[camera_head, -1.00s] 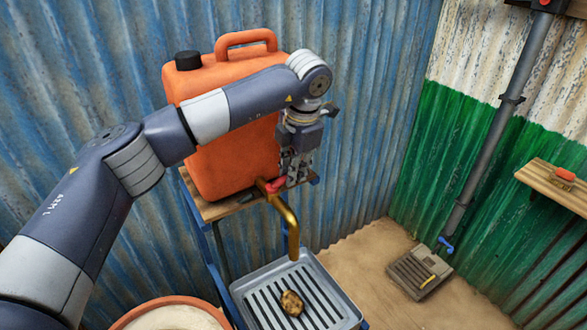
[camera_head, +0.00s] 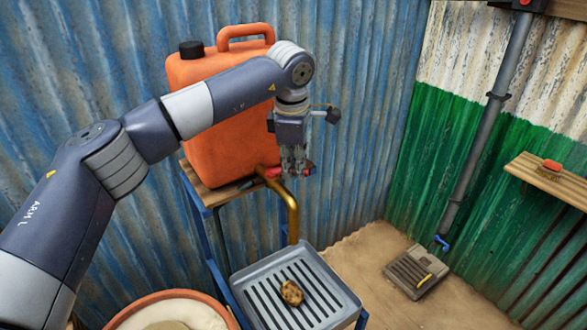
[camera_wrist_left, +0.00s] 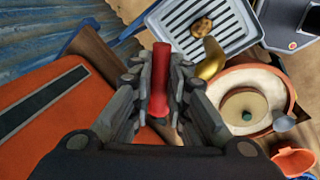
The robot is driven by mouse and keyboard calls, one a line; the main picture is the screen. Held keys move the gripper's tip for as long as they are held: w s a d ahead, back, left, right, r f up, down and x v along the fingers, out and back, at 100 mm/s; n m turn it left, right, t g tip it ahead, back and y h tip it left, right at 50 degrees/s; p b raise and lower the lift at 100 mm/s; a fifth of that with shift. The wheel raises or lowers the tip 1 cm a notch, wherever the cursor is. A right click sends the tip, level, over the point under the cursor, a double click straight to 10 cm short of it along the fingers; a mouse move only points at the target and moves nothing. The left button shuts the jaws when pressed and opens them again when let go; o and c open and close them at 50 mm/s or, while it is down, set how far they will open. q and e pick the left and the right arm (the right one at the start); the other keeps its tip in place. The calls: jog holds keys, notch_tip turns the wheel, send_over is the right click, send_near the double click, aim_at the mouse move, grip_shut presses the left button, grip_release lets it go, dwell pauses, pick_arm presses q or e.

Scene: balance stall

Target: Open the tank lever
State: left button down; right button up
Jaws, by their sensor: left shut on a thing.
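The orange tank (camera_head: 218,130) stands on a wooden-topped blue stand, with a brass spout (camera_head: 292,212) bending down from its front. The red tank lever (camera_head: 274,172) shows at the spout's top, partly hidden by my left gripper (camera_head: 292,172). In the left wrist view, the red lever (camera_wrist_left: 160,80) lies between the fingers of the left gripper (camera_wrist_left: 158,92), which is shut on it. My right gripper is not in view.
A slatted grey tray (camera_head: 335,300) with a brown lump (camera_head: 291,292) sits below the spout. A round orange-rimmed tub (camera_head: 215,308) stands at lower left. Corrugated walls enclose the back. A wooden shelf (camera_head: 548,180) is at right, and a floor drain (camera_head: 412,278) lies below.

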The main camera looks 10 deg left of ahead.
pick_arm(q)
jog(key=s+m, duration=0.1)
jog(key=m, duration=0.1)
jog(key=s+m+h+b, duration=0.1)
jog(key=m, duration=0.1)
jog(key=a+m+b, duration=0.1)
jog(key=m, duration=0.1)
jog(key=shift+s+a+r+m, duration=0.1)
jog(key=shift+s+r+m, duration=0.05)
jog(key=shift+s+m, duration=0.25)
jog(key=shift+s+a+m+h, duration=0.1)
jog(key=shift+s+m+h, duration=0.05)
jog(key=shift+m+h, duration=0.2)
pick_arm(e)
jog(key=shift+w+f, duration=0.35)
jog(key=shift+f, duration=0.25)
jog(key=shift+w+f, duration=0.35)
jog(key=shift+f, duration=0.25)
pick_arm(q)
jog(key=shift+r, duration=0.1)
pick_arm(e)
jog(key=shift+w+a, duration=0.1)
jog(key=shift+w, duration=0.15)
pick_arm(q)
jog(key=c, duration=1.6)
grip_release()
jog(key=shift+o, duration=0.2)
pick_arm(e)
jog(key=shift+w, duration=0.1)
